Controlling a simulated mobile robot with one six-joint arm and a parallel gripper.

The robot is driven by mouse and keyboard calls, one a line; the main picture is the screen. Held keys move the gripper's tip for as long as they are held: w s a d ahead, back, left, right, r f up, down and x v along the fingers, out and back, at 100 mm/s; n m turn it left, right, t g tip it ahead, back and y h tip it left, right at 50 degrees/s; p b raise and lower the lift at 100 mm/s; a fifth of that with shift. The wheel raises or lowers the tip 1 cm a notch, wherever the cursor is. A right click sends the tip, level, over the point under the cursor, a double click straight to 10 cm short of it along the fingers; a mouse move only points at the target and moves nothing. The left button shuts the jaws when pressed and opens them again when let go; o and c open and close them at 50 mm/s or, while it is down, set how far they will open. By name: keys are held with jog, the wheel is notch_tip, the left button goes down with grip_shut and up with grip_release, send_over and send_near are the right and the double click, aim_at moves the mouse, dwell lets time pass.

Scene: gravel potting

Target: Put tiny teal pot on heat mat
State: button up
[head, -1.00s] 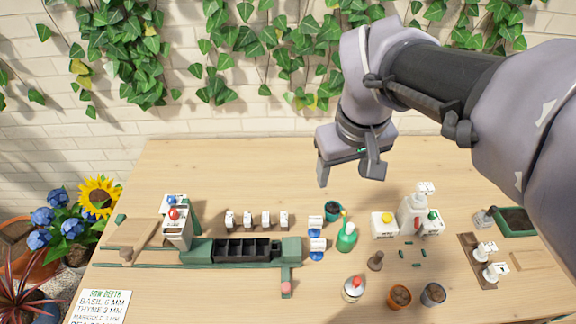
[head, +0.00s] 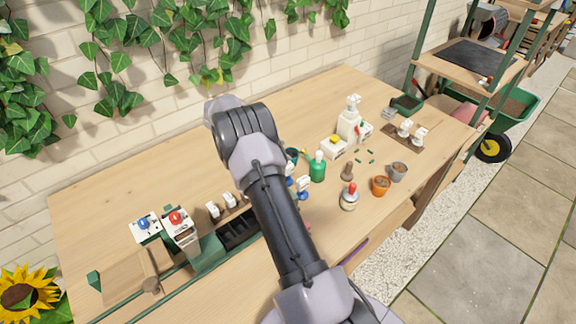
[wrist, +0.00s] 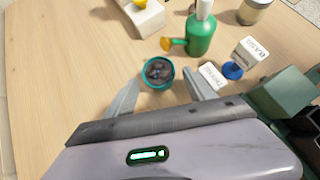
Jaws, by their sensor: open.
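The tiny teal pot (wrist: 149,85) stands on the wooden table in the wrist view, with dark grey lumps inside. In the head view only part of the pot (head: 292,152) shows beside my arm. My gripper (wrist: 162,79) is open, its fingertips on either side of the pot's near part; I see no clear contact. In the head view my arm hides the gripper's fingers. A dark flat mat (head: 478,58), which looks like the heat mat, lies on a wooden shelf of the green-framed rack at the upper right.
A white box (head: 334,149), spray bottle (head: 349,122) and terracotta pot (head: 381,186) stand further right. A green wheelbarrow (head: 515,110) is beside the rack.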

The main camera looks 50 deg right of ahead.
aim_at(297, 156)
jog(key=b+x, duration=0.4)
jog(key=x, duration=0.4)
jog(key=shift+d, duration=0.3)
jog(key=shift+r, duration=0.15)
jog(key=shift+a, duration=0.1)
jog(key=shift+c, duration=0.9)
jog(key=c, duration=1.2)
